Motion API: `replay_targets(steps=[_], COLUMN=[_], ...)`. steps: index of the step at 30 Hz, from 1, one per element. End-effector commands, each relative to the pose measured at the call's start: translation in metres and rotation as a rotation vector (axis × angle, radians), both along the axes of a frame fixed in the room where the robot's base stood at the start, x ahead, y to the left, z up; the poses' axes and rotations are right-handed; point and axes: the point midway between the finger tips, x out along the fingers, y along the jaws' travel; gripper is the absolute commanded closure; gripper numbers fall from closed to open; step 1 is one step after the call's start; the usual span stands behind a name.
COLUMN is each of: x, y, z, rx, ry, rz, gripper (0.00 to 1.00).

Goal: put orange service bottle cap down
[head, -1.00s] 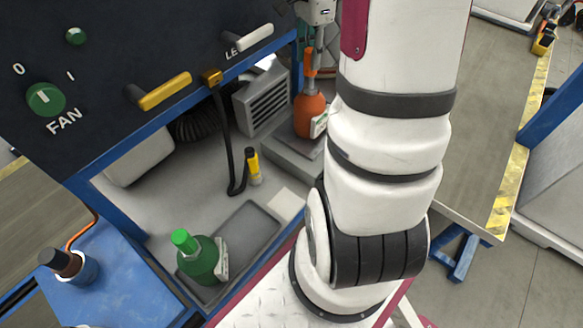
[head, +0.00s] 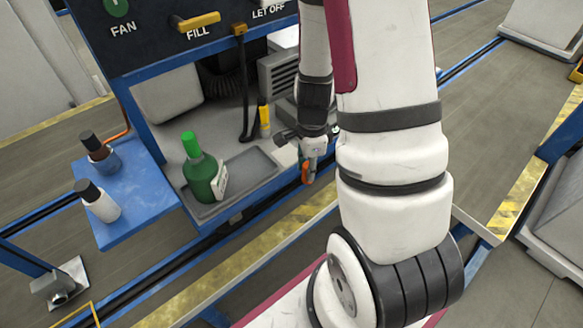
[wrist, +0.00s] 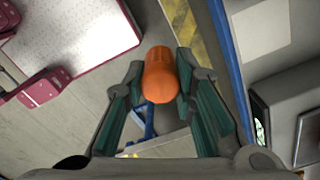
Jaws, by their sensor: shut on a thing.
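The orange service bottle cap (wrist: 160,76) is held between the fingertips of my gripper (wrist: 161,84) in the wrist view. In the head view the cap (head: 306,173) shows as a small orange piece at the tip of my gripper (head: 307,168). The gripper hangs in the air near the front edge of the station's shelf, right of the grey tray (head: 256,163). The orange bottle itself is hidden behind my arm in the head view. A green bottle with a green cap (head: 201,172) stands at the tray's left end.
A blue side shelf (head: 140,205) at left holds a dark-capped bottle (head: 98,152) and a white bottle with a black cap (head: 99,202). The tray's right part is bare. Yellow-striped floor lies in front.

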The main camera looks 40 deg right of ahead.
Motion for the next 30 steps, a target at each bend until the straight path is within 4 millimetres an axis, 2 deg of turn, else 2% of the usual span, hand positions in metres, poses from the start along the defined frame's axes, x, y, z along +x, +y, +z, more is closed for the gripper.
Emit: replay_targets(steps=[5,18,21,30], x=[0.014,0.113,0.129,0.154], y=[-0.003,-0.033,-0.038,-0.046], z=[-0.006,-0.015,-0.017,-0.02], rx=[-0.001,-0.001,0.0,0.0], ry=[-0.003,-0.002,-0.001,-0.001], rz=[-0.001,-0.001,-0.001,-0.002], gripper=[0.94,0.94,0.94,0.94])
